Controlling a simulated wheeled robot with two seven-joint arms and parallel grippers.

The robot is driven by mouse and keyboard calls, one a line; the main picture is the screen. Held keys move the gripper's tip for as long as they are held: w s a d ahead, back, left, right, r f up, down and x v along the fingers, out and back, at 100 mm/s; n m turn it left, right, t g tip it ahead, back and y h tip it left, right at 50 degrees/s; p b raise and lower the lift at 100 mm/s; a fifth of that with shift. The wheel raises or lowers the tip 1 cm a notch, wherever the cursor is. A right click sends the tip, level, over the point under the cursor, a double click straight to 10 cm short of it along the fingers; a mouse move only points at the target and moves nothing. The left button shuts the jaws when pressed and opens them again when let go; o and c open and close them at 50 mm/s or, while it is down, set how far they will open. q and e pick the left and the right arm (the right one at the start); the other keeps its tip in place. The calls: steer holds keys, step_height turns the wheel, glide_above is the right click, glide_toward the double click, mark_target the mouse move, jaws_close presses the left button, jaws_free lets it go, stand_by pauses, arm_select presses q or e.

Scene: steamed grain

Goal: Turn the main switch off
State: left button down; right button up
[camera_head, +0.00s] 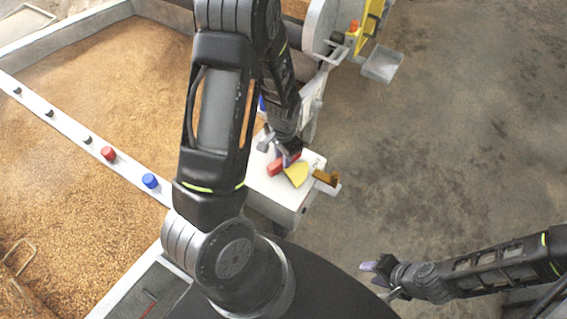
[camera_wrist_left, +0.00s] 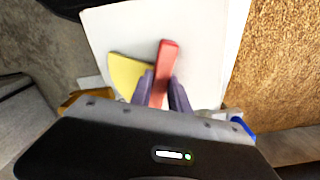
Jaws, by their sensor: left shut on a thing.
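The main switch is a red handle (camera_head: 276,166) on top of a white box (camera_head: 272,194), beside a yellow plate (camera_head: 297,174). In the left wrist view the red handle (camera_wrist_left: 167,58) stands out between the purple fingertips of my left gripper (camera_wrist_left: 160,92), with the yellow plate (camera_wrist_left: 127,74) just to its left on the white box (camera_wrist_left: 205,40). My left gripper (camera_head: 285,158) is shut on the red handle. My right gripper (camera_head: 374,276) hangs over the floor at the lower right, away from the box; its purple fingertips show, but the gap between them is unclear.
A large bin of brown grain (camera_head: 110,90) fills the left, with a white rim carrying a red knob (camera_head: 108,153) and a blue knob (camera_head: 150,181). An orange-brown bracket (camera_head: 326,177) sits at the box's right edge. The concrete floor (camera_head: 450,130) at right is clear.

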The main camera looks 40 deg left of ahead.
arm_select(q)
steer(key=m+b, duration=0.1)
steer(key=m, duration=0.2)
steer(key=shift+d+m, duration=0.15)
steer(key=shift+m, duration=0.15)
steer(key=m, duration=0.1)
steer(key=m+b, duration=0.1)
steer(key=m, duration=0.1)
steer(key=shift+s+d+m, duration=0.1)
steer(key=shift+s+m, duration=0.1)
steer(key=shift+m, duration=0.1)
steer(key=m, duration=0.2)
steer(key=shift+s+m, duration=0.1)
steer(key=shift+m, duration=0.3)
steer(key=shift+s+d+m, duration=0.1)
steer(key=shift+s+m, duration=0.05)
steer(key=shift+m, duration=1.75)
steer(key=c, duration=1.2)
jaws_free()
steer(key=shift+c, duration=0.2)
step_height(320, 180, up, 8)
steer(key=shift+f+p, duration=0.1)
steer(key=shift+p, duration=0.3)
